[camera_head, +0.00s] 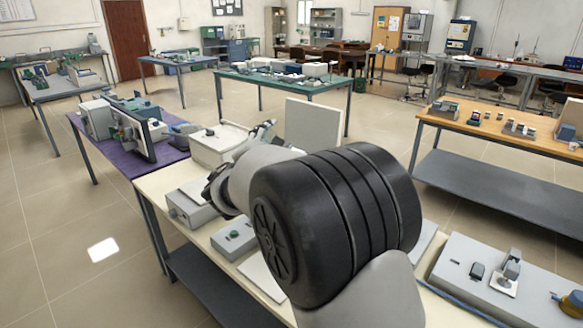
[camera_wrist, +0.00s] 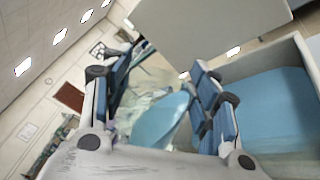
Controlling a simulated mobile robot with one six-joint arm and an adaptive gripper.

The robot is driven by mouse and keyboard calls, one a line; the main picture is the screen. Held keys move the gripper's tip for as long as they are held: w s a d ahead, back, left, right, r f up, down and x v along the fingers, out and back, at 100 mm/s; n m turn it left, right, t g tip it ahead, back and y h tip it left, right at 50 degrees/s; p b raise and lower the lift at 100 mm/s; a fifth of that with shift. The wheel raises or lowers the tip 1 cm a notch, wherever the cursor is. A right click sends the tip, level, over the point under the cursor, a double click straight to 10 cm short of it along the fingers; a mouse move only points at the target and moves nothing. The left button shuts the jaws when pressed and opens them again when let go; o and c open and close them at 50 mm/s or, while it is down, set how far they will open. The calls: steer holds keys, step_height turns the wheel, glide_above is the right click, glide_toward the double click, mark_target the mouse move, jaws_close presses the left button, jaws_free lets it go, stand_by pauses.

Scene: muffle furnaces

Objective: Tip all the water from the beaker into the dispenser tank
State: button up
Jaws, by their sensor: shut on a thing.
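The clear beaker (camera_wrist: 160,122) is between the fingers of my gripper (camera_wrist: 165,88) in the wrist view, with light blue water in its lower part. My gripper is shut on it. The room looks rolled in this view, so the gripper and beaker appear tilted. The dispenser tank (camera_wrist: 292,62) is close on the right, with a broad blue water surface inside. Whether the beaker's rim is over the tank opening cannot be told. In the head view the white tank (camera_head: 212,148) stands behind my arm, which hides most of the gripper; the beaker cannot be made out there.
A flat pale panel (camera_wrist: 205,35), like a raised lid, stands beside the tank; it also shows in the head view (camera_head: 313,124). Grey instruments (camera_head: 190,207) and a small box (camera_head: 234,238) sit on the same bench. A purple bench (camera_head: 90,132) with equipment adjoins at left.

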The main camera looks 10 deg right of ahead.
steer(key=shift+s+d+f+m, duration=0.1)
steer(key=shift+d+f+m, duration=0.2)
steer(key=shift+m, duration=0.35)
steer(key=shift+s+d+f+m, duration=0.15)
steer(key=shift+f+m, duration=0.2)
steer(key=shift+m, duration=0.3)
stand_by(0.9)
stand_by(0.4)
steer(key=shift+d+m, duration=0.1)
steer(key=shift+m, duration=0.3)
steer(key=shift+s+d+m, duration=0.1)
steer(key=shift+m, duration=0.3)
steer(key=shift+d+m, duration=0.1)
steer(key=shift+m, duration=0.3)
stand_by(0.4)
steer(key=shift+s+d+m, duration=0.1)
steer(key=shift+m, duration=0.3)
